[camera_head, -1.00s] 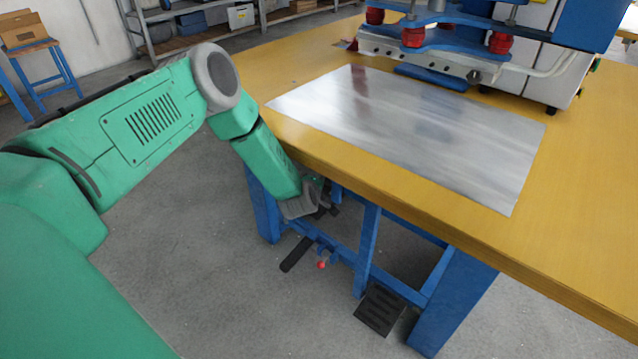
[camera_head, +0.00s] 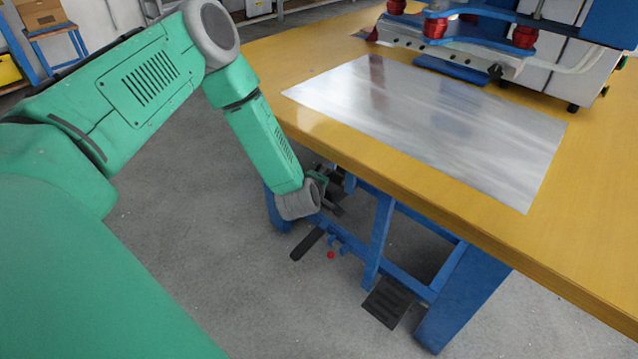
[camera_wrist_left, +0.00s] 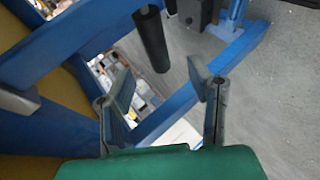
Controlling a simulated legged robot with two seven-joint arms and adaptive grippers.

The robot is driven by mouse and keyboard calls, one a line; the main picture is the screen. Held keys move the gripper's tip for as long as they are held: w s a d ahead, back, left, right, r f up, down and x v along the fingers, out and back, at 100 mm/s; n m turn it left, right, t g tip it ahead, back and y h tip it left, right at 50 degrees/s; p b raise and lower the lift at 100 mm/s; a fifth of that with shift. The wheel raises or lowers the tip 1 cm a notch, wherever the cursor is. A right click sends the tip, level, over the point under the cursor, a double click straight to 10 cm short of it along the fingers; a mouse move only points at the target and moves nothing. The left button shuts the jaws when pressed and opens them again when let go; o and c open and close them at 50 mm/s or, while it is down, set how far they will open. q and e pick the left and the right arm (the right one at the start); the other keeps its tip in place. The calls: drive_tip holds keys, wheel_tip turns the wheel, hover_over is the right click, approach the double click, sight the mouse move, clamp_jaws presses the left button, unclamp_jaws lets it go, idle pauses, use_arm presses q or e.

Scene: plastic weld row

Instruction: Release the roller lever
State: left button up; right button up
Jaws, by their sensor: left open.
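A black cylindrical bar (camera_head: 307,243), which looks like the roller lever, sticks out from the blue frame under the table in the head view. In the left wrist view the black bar (camera_wrist_left: 152,40) shows beyond the fingers, near the top middle. My left gripper (camera_head: 330,188) is under the table's front edge, above and slightly right of the bar in the head view. In the left wrist view my left gripper (camera_wrist_left: 162,85) is open, with nothing between its fingers and apart from the bar. My right gripper is not in view.
A small red ball (camera_head: 331,254) sits near the bar. Blue frame beams (camera_head: 379,235) and a black foot pedal (camera_head: 388,302) are close by. The yellow tabletop (camera_head: 420,190), carrying a metal sheet (camera_head: 430,125), hangs over the gripper. The grey floor in front is clear.

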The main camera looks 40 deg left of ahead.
use_arm(q)
drive_tip(key=shift+v, duration=1.7)
